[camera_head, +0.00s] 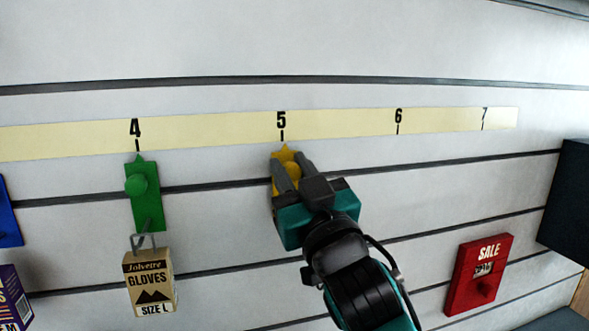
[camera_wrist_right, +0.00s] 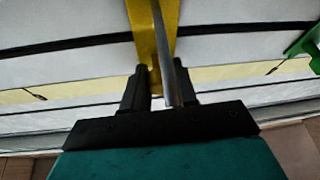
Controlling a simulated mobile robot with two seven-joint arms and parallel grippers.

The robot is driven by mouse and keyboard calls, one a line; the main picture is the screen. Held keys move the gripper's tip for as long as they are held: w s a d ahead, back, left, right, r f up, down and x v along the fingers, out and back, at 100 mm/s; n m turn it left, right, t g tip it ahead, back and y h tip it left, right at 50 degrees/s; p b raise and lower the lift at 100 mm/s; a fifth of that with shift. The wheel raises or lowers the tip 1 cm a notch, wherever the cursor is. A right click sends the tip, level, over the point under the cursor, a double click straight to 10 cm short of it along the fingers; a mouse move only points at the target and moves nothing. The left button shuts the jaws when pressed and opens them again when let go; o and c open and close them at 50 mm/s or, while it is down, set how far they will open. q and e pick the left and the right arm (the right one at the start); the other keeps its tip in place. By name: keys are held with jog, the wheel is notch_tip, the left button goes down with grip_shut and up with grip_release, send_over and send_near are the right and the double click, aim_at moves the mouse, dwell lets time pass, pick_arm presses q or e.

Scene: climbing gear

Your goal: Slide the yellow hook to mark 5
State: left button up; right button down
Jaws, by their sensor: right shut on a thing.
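The yellow hook (camera_head: 285,156) is on the slatted wall, its pointed top just below the tick of mark 5 (camera_head: 281,121) and very close to in line with it. My right gripper (camera_head: 289,173) is shut on the yellow hook and covers much of it. In the right wrist view the yellow hook (camera_wrist_right: 143,30) runs up from between the fingers (camera_wrist_right: 152,88), with a grey metal prong in front of it. My left gripper is not in view.
A green hook (camera_head: 147,196) below mark 4 has a gloves box (camera_head: 149,281) hanging from it. A blue hook (camera_head: 7,215) is at the left edge. A red sale hook (camera_head: 479,274) is at lower right, beside a dark box (camera_head: 567,205). The wall between mark 5 and mark 7 is clear.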

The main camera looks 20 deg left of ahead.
jog(key=shift+s+a, duration=0.15)
jog(key=shift+a, duration=0.05)
dwell(0.3)
jog(key=c, duration=0.9)
grip_release()
jog(key=shift+d, duration=0.1)
jog(key=b+v, duration=0.1)
jog(key=v, duration=1.1)
jog(key=shift+s+d+f+b, duration=0.2)
jog(key=shift+s+d+b, duration=0.05)
jog(key=shift+s+b, duration=0.1)
